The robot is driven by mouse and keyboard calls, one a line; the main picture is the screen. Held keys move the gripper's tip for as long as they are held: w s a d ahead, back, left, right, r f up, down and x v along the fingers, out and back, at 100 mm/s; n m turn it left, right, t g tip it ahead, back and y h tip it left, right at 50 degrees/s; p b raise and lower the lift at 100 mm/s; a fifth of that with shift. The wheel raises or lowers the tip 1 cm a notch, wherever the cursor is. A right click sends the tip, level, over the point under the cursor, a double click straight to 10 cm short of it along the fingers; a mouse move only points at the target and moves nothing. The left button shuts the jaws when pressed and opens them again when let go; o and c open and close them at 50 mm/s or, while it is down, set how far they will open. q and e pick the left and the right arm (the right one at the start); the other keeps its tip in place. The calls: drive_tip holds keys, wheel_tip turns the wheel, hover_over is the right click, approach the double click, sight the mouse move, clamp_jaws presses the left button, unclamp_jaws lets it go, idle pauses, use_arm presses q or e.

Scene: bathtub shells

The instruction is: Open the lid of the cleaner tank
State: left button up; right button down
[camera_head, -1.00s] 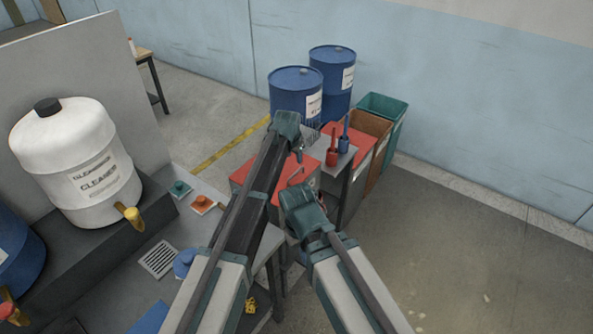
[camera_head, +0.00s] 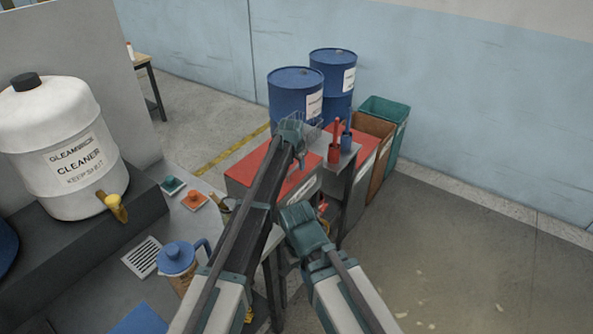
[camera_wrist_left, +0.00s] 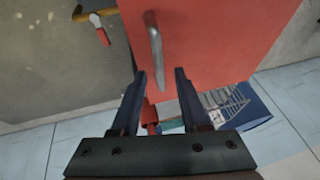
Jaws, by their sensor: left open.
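The cleaner tank (camera_head: 45,165) is a white drum labelled "CLEANER" at the left of the head view. Its round black lid (camera_head: 26,82) sits on top and looks closed. A yellow tap (camera_head: 117,208) sticks out low on its front. My left gripper (camera_head: 298,155) is far right of the tank, over the red-topped cabinets. In the left wrist view its two dark fingers (camera_wrist_left: 161,82) are apart with nothing held, and a red panel with a metal handle lies beyond them. My right gripper (camera_head: 305,228) is lower in the head view; its fingers are not clear.
The tank stands on a dark raised ledge (camera_head: 130,215). A blue-lidded jug (camera_head: 178,260), a grate (camera_head: 142,257) and two small knobs lie on the grey bench beside it. Blue drums (camera_head: 296,95) and bins (camera_head: 383,125) stand at the back.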

use_arm(q)
drive_tip(key=shift+f, duration=0.1)
clamp_jaws()
idle(1.4)
